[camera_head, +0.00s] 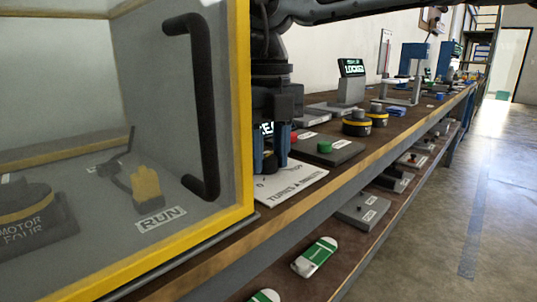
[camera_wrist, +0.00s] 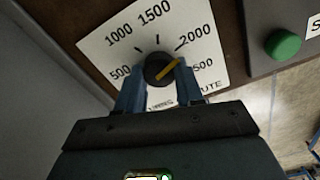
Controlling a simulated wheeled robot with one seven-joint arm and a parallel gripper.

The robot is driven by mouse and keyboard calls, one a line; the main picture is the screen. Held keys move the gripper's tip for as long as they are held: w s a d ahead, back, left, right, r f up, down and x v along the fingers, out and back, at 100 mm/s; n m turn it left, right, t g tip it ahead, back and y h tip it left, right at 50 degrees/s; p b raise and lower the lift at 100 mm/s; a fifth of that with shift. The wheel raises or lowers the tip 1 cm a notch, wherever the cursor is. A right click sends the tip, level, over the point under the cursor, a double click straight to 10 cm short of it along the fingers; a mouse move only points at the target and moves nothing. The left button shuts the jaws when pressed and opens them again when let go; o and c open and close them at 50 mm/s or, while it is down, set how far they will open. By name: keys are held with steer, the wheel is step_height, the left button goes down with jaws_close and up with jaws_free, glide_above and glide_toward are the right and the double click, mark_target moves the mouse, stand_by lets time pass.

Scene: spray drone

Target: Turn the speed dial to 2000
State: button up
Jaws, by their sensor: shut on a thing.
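The speed dial is a small black round knob (camera_wrist: 160,69) with a yellow pointer, on a white card (camera_wrist: 107,52) marked 500, 1000, 1500, 2000 and 2500. In the wrist view the pointer slants up to the right, toward the 2000 side; its tip lies between the 2000 and 2500 labels, and its exact reading is hard to tell. My gripper (camera_wrist: 157,76) is shut on the knob, one blue finger on each side.
A clear case with a yellow frame (camera_head: 240,110) and black handle (camera_head: 205,105) stands close left of my gripper. A green button (camera_head: 324,147) is on a grey plate just right of the card; it also shows in the wrist view (camera_wrist: 283,44). Other devices line the long bench beyond.

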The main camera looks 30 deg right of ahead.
mark_target(268, 157)
steer(key=shift+m, duration=0.3)
stand_by(0.4)
steer(key=o, duration=1)
steer(key=shift+o, duration=0.2)
steer(key=shift+r, duration=0.1)
step_height(268, 157, up, 8)
steer(key=shift+f+p, duration=0.2)
steer(key=shift+p, duration=0.9)
steer(key=shift+f, duration=0.1)
